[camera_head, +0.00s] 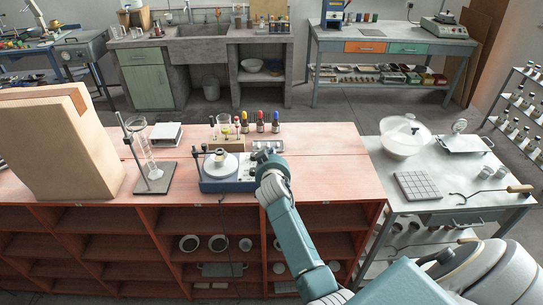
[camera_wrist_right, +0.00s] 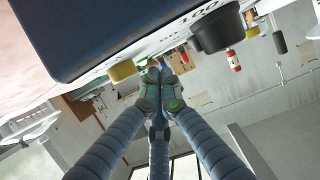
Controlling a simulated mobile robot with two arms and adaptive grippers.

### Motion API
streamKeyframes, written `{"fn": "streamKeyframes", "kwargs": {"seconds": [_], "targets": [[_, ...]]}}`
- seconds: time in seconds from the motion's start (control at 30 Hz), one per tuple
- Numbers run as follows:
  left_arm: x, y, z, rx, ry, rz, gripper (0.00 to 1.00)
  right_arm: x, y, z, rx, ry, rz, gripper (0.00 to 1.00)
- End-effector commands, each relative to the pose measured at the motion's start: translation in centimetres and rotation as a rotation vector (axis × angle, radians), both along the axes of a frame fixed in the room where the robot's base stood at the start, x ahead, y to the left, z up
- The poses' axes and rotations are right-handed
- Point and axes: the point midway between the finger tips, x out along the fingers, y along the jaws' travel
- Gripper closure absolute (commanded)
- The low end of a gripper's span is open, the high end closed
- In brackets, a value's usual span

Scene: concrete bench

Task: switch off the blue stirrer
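The blue stirrer (camera_head: 215,186) stands near the front edge of the reddish bench, with a pale top and a small round item on it. In the right wrist view its dark blue body (camera_wrist_right: 100,30) fills the upper left, tilted by the camera. Its pale front panel carries a black knob (camera_wrist_right: 220,30) and a yellow knob (camera_wrist_right: 122,70). My right gripper (camera_head: 268,165) is at the stirrer's right end and hides part of it. In the wrist view its fingertips (camera_wrist_right: 160,72) are together, with nothing seen between them, near the panel; contact cannot be told. My left gripper is not in view.
Small bottles (camera_head: 260,122) and a rack stand behind the stirrer. A grey table (camera_head: 440,180) with a white lidded bowl adjoins at right. Open shelves lie below the bench front.

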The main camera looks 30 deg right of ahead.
Motion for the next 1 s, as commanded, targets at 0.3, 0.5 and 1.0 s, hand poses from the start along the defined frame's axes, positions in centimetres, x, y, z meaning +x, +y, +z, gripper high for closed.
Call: {"fn": "streamKeyframes", "kwargs": {"seconds": [0.3,0.5,1.0], "targets": [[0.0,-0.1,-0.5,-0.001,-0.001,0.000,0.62,0.2,-0.2,0.1,0.001,0.000,0.000,1.00],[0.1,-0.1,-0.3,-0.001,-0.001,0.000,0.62,0.2,-0.2,0.2,0.001,0.000,0.000,1.00],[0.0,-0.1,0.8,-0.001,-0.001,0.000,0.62,0.2,-0.2,1.7,0.000,0.000,-0.001,1.00]]}}
